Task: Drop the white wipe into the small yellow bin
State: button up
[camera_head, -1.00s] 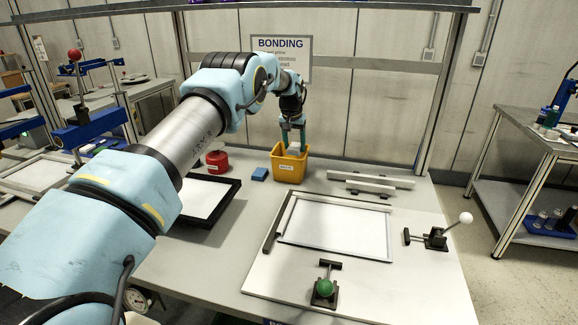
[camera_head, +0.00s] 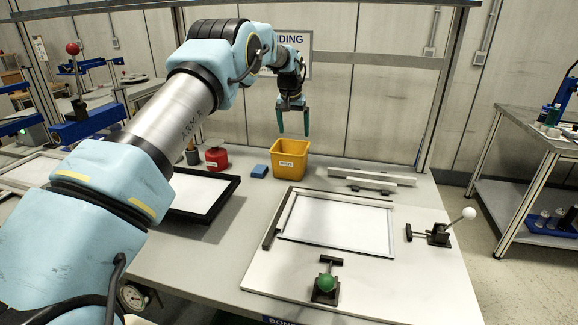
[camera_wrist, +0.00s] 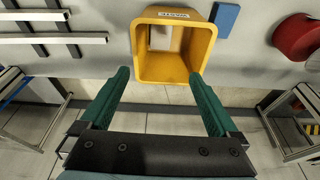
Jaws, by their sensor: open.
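The small yellow bin (camera_head: 290,166) stands upright near the back of the bench, with a white label on its front. My gripper (camera_head: 293,131) is open and empty above the bin, with its green fingers spread and clear of the rim. In the wrist view the bin (camera_wrist: 146,50) opens toward the camera, just beyond the fingertips of my gripper (camera_wrist: 159,76). A white patch, seemingly the white wipe (camera_wrist: 161,38), shows inside the bin, low down. The bin's front wall hides it in the head view.
A blue block (camera_head: 259,171) and a red container (camera_head: 216,158) stand left of the bin. Metal bars (camera_head: 370,176) lie to its right. A framed panel (camera_head: 340,225) with toggle clamps is in front. A sign hangs on the wall behind.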

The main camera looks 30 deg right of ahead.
jog(key=b+v, duration=0.1)
jog(key=v, duration=0.4)
jog(key=shift+s+a+r, duration=0.1)
jog(key=shift+r, duration=0.2)
jog(key=s+a+n+y, duration=0.1)
jog(key=a+n, duration=0.1)
jog(key=a, duration=1.3)
jog(key=s+a+n, duration=0.2)
jog(key=a, duration=1.3)
jog(key=s+a+f+n, duration=0.2)
jog(key=s+a, duration=0.8)
jog(key=s, duration=0.1)
jog(key=s+a+f+n+y, duration=0.1)
jog(key=s+a+f, duration=0.2)
jog(key=s+a, duration=0.7)
jog(key=shift+s+n+g, duration=0.3)
jog(key=shift+s+n, duration=0.1)
jog(key=shift+s, duration=0.45)
